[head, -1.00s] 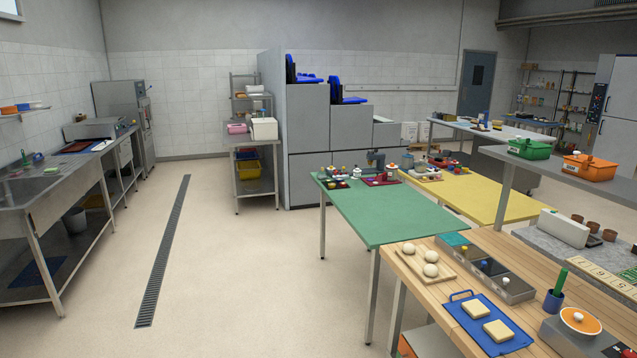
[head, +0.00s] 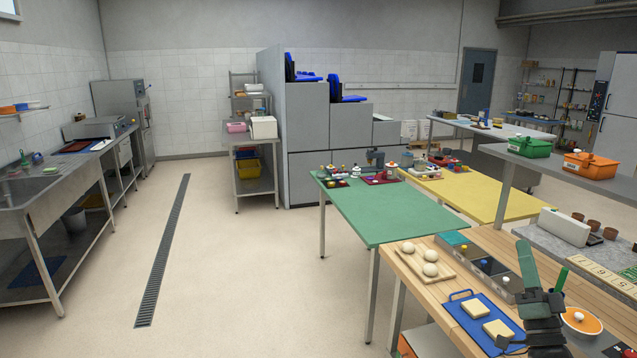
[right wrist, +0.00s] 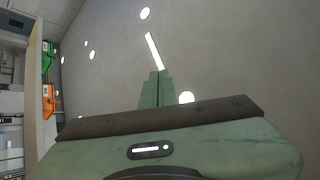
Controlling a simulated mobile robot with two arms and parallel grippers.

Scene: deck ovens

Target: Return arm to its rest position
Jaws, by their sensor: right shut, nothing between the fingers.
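My right gripper (head: 543,268) is green with dark parts and stands upright at the lower right of the head view, in front of the wooden table (head: 410,270). Its fingers point up and are shut with nothing between them. In the right wrist view the green fingers (right wrist: 156,88) are together, with the ceiling and its lights behind them. The gripper hides part of the table's right side, including most of the dark blue cup. My left gripper is not in view.
A green table (head: 385,212) and a yellow table (head: 470,195) stand beyond. The floor at left is clear.

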